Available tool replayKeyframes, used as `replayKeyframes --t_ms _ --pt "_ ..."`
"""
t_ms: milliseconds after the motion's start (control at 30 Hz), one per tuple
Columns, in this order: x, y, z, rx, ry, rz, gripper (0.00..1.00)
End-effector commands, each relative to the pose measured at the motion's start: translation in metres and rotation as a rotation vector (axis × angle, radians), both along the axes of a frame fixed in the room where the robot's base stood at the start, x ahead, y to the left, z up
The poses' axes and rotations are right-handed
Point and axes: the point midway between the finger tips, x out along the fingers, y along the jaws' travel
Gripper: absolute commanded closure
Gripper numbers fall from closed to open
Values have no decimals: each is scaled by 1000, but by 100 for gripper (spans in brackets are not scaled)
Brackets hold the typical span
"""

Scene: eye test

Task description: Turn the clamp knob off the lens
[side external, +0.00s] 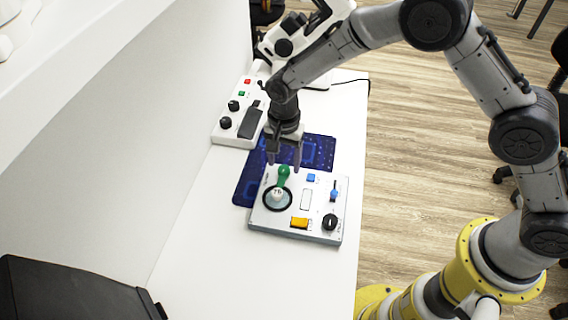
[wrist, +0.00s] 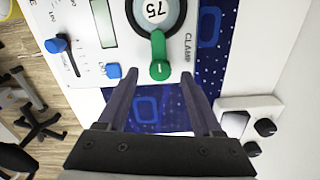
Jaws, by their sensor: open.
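The clamp knob (side external: 283,174) is green, with a round end and an arm pointing at the lens (side external: 277,195). In the wrist view the knob (wrist: 160,69) has its arm reaching onto the dark ring around the lens (wrist: 154,12), a pale disc marked 75. The word CLAMP is printed beside it. My gripper (side external: 284,166) is open and empty above the knob. In the wrist view the fingertips of my gripper (wrist: 159,76) appear on either side of the knob's round end, with visible gaps. I cannot tell the height gap exactly.
The grey panel (side external: 262,222) also carries an orange button (side external: 299,222), a black dial (side external: 330,221), a blue slider (side external: 334,193) and a blue button (side external: 311,177). It lies partly on a blue mat (side external: 318,150). A white control box (side external: 232,130) stands behind. The table front is clear.

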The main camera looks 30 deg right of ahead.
Motion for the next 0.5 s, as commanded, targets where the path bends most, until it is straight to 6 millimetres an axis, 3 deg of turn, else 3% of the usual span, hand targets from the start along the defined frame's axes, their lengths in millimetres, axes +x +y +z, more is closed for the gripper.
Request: replayKeyframes --t_ms 200,500 --pt "0 0 -17 0 0 0 33" --pt "0 0 -18 1 -1 0 33"
